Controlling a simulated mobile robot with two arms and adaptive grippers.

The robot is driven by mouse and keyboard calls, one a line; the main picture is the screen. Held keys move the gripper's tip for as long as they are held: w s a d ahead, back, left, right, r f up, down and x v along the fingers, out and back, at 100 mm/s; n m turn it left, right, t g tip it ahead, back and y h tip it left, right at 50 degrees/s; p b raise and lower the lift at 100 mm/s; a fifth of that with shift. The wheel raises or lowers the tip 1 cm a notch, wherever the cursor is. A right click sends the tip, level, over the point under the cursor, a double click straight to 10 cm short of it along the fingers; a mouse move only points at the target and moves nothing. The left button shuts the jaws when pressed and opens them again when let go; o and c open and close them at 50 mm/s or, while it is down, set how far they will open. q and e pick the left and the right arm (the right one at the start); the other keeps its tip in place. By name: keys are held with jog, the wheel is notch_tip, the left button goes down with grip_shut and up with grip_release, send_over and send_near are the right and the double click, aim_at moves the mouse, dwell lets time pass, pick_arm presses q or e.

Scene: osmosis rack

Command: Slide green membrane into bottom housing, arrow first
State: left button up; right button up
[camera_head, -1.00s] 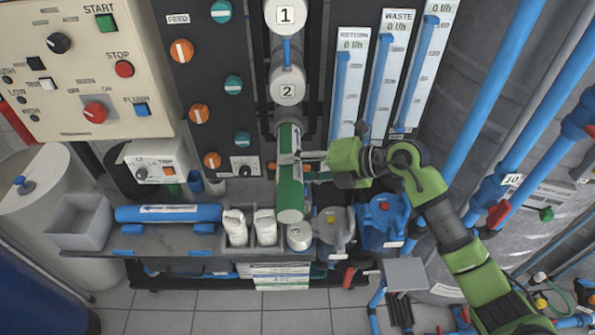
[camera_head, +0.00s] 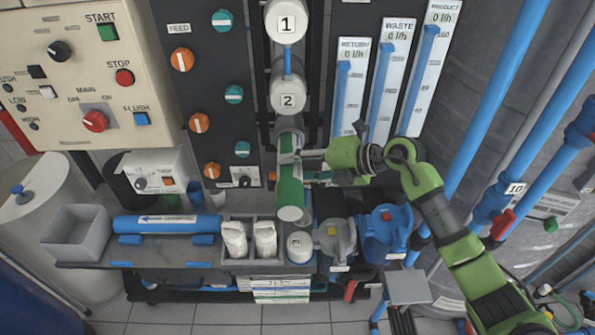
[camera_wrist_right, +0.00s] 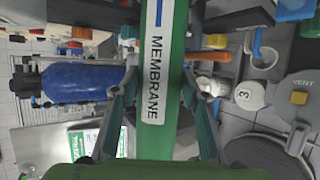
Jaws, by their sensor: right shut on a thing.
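The green membrane (camera_head: 291,186) is a long tube, held roughly upright in front of the rack. My right gripper (camera_head: 290,158) is shut around its upper part, coming in from the right. In the right wrist view the membrane (camera_wrist_right: 153,100) shows a white label reading MEMBRANE, with a gripper finger on each side. Its upper end meets the grey lower mouth of the bottom housing (camera_head: 288,124), below the white cap marked 2; how far it reaches inside is hidden. The arrow tip cannot be seen. My left gripper is not in view.
A white cap marked 3 (camera_head: 300,246) stands just below the membrane's lower end, beside a grey pump-like part (camera_head: 335,240) and a blue one (camera_head: 386,232). A blue tube with an arrow label (camera_head: 168,224) lies on the bench (camera_head: 90,258) at left.

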jog(key=shift+w+r+b, duration=0.1)
jog(key=shift+w+b, duration=0.35)
jog(key=shift+w, duration=0.75)
